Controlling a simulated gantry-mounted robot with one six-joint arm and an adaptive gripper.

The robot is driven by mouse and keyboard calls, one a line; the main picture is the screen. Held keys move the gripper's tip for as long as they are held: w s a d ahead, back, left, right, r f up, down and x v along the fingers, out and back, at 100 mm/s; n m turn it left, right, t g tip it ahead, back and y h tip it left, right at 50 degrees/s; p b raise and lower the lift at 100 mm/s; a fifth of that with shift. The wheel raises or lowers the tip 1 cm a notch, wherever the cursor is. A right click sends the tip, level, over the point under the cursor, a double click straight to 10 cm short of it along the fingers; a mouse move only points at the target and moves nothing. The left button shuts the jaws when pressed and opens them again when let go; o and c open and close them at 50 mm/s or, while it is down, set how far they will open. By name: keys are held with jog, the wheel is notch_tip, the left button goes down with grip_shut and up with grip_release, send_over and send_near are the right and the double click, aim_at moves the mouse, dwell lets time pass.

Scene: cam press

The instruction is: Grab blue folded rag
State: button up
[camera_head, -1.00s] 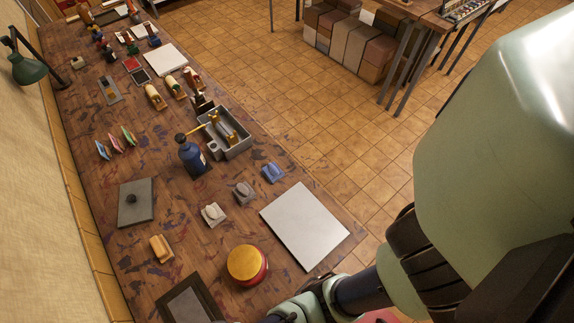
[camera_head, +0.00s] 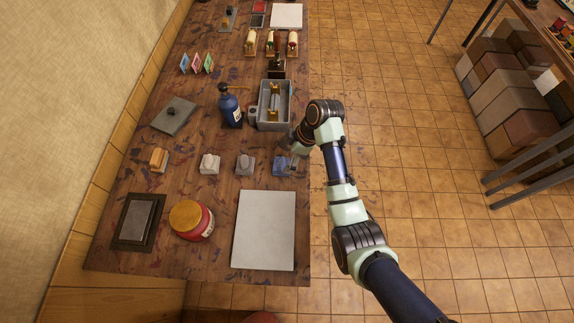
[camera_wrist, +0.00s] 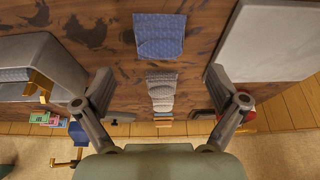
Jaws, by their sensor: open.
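The blue folded rag (camera_head: 281,166) lies on the workbench near its right edge, at the right end of a row with a grey folded rag (camera_head: 245,164) and a white one (camera_head: 210,163). In the wrist view the blue rag (camera_wrist: 158,38) is at top centre, with the grey one (camera_wrist: 161,82) below it. My gripper (camera_head: 294,157) is close over the blue rag in the head view and partly covers its right side. In the wrist view my gripper (camera_wrist: 159,73) is open and empty, its fingers spread wide. The blue rag is not between the fingertips in that picture.
A grey tray (camera_head: 262,125) stands behind the rags, with a blue bottle (camera_head: 231,108) to its left. A pale flat board (camera_head: 264,230) lies in front, beside a red jar with a yellow lid (camera_head: 191,220). Bare bench shows around the blue rag.

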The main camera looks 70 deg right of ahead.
aim_at(283, 162)
jog(key=b+x, duration=0.1)
jog(key=x, duration=0.5)
jog(key=shift+f, duration=0.2)
jog(key=shift+c, duration=0.4)
jog(key=c, duration=1.1)
jog(key=shift+r, duration=0.1)
notch_tip(283, 162, up, 20)
jog(key=p, duration=0.6)
